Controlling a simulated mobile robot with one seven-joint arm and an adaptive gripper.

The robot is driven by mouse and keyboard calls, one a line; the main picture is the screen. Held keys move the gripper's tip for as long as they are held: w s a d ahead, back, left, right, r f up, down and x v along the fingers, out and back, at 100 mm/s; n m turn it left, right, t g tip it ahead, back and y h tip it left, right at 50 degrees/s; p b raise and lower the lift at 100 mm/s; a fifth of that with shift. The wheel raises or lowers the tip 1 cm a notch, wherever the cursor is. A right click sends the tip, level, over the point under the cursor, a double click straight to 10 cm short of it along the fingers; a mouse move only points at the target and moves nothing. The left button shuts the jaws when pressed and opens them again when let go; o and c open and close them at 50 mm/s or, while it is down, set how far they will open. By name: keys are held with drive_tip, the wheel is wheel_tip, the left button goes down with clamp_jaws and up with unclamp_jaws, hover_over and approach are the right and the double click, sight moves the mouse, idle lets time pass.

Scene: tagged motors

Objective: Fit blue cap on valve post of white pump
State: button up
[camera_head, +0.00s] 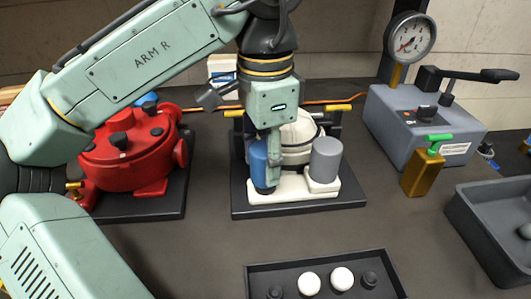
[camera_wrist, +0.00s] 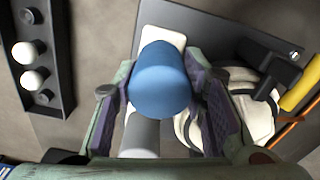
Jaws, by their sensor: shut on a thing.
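My gripper (camera_wrist: 161,90) is shut on the blue cap (camera_wrist: 160,80), with one finger on each side of it in the wrist view. In the head view the blue cap (camera_head: 259,163) is upright at the left front of the white pump (camera_head: 297,137), over its white base (camera_head: 293,197). The valve post under the cap is hidden, so I cannot tell whether the cap is seated on it. A grey cylinder (camera_head: 325,159) stands on the right end of the same base. It also shows in the wrist view (camera_wrist: 139,138), partly behind my gripper.
A red pump (camera_head: 125,160) stands on a dark plate to the left. A grey gauge unit (camera_head: 425,125) with a lever stands at right, beside a brass block (camera_head: 421,175). A dark tray (camera_head: 325,262) with white and dark knobs lies in front. A grey bin (camera_head: 490,220) is at far right.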

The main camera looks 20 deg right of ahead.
drive_tip(key=shift+f+b, duration=0.4)
drive_tip(key=shift+f, duration=0.75)
drive_tip(key=o, duration=1.1)
drive_tip(key=shift+r, duration=0.1)
wheel_tip(320, 180, up, 6)
drive_tip(key=p, duration=0.7)
wheel_tip(320, 180, up, 12)
drive_tip(key=shift+f, duration=0.1)
